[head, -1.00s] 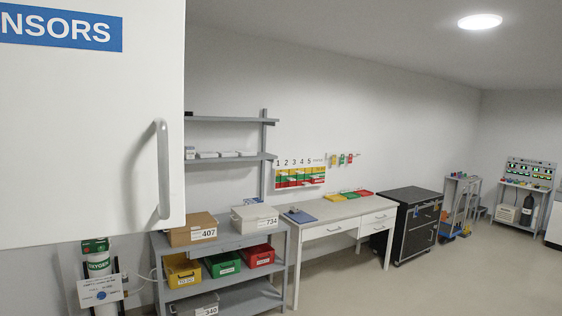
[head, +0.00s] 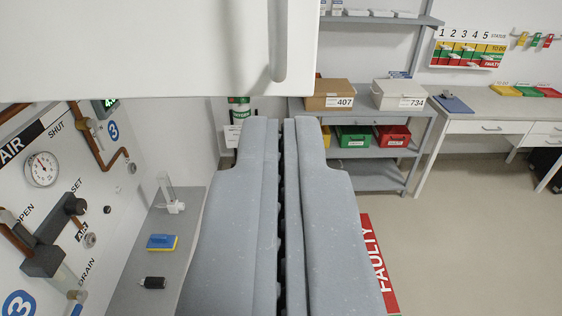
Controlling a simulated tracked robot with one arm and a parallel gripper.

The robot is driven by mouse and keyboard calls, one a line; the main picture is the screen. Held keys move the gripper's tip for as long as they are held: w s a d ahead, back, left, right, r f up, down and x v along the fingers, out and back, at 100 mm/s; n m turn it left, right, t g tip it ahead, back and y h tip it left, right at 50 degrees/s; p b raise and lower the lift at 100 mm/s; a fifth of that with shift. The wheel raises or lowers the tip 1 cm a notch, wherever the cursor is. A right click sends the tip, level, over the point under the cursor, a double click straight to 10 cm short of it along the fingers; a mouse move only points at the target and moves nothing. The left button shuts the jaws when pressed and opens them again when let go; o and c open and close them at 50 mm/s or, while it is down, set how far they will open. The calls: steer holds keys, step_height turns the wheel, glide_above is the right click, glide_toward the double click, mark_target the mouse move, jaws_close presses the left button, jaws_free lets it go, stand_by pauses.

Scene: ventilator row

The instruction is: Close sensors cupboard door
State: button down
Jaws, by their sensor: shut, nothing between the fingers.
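The white sensors cupboard door (head: 150,50) fills the upper left of the head view, its lower edge running across above my gripper. It stands out from the wall, open. The lower part of its vertical grey handle (head: 278,50) shows near the door's right edge; the upper part is out of frame. The door's blue label is out of view. My gripper (head: 282,125) points away from the camera in the middle, its two grey fingers shut with nothing between them. The fingertips appear below the door's lower edge and the handle; I cannot tell whether they touch.
An air panel with a gauge (head: 42,169) and pipes is on the left, above a grey ledge (head: 130,280). A grey shelf unit (head: 375,176) with boxes stands beyond. A white desk (head: 490,128) is at right. Floor is clear at lower right.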

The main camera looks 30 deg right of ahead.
mark_target(280, 62)
steer(key=p+x, duration=0.2)
steer(key=x, duration=0.4)
steer(key=shift+w+d+r+p, duration=0.15)
steer(key=shift+w+p, duration=0.05)
steer(key=shift+p, duration=0.25)
steer(key=shift+w+d+f+p, duration=0.25)
steer(key=shift+w+d+p, duration=0.1)
steer(key=shift+w, duration=0.2)
